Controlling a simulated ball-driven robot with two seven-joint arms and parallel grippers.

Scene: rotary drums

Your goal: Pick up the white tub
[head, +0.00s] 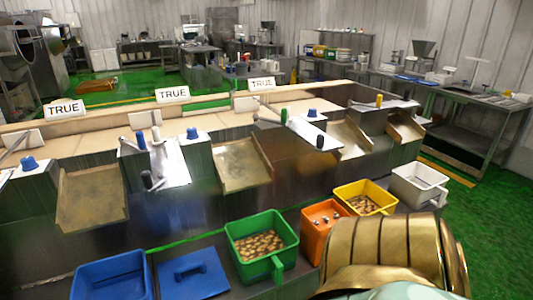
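The white tub (419,184) stands at the right end of a row of coloured tubs on the low surface in front of the machine. It is square and upright, and its open inside looks empty. A handle sticks out at its front right. The yellow tub stands just to its left. Neither of my grippers shows. A gold ribbed part, which seems to be mine, fills the lower right below the white tub.
The row also has a yellow tub (390,207) and a green tub (244,257) with brown pieces, an orange tub (313,245) with shiny pieces, a blue tub (113,297) and a blue lid (211,283). Green floor lies clear to the right. Metal benches (478,99) stand behind.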

